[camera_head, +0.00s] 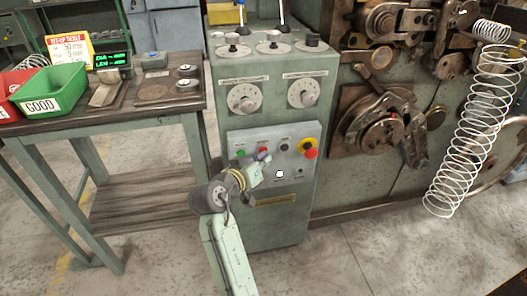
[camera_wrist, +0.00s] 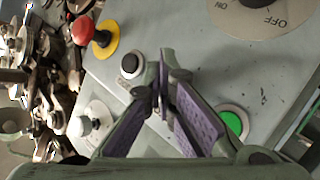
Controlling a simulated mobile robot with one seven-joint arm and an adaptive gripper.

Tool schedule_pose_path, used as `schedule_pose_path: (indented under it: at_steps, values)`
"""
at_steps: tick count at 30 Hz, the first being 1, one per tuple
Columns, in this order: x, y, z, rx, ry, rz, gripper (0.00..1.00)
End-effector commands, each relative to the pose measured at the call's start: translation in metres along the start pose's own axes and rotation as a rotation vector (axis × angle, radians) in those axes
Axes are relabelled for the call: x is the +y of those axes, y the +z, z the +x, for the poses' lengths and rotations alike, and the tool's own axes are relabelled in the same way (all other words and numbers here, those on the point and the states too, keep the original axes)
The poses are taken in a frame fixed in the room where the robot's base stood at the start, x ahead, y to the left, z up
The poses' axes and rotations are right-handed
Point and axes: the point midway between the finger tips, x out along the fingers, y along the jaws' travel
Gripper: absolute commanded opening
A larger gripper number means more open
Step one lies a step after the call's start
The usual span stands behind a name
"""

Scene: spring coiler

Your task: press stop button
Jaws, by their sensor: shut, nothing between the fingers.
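The control panel (camera_head: 268,188) is on the front of the green cabinet. A red mushroom button on a yellow ring (camera_head: 309,149) sits at its upper right; the wrist view also shows this red button (camera_wrist: 84,30) at upper left. A black button (camera_wrist: 130,65) and a green button (camera_wrist: 232,122) flank my gripper (camera_wrist: 162,82) in the wrist view. My gripper is shut and empty, its purple-padded fingers close in front of the panel between these two buttons. It covers part of the button row, and any button behind it is hidden. I cannot tell whether the fingertips touch the panel.
Two dials, such as the left dial (camera_head: 243,98), are above the panel. A workbench (camera_head: 150,116) with a green GOOD bin (camera_head: 50,91) stands left. Coiling machinery (camera_head: 382,125) and a large spring (camera_head: 470,130) are right. The floor in front is clear.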

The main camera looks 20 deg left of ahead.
Motion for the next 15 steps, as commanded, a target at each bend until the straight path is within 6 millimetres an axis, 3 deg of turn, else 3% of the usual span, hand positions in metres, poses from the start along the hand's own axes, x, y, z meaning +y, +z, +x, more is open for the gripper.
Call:
schedule_pose_path:
  at_steps: [15]
  values:
    - [0.0068,0.0063,-0.0095,0.001,0.000,0.000,0.00]
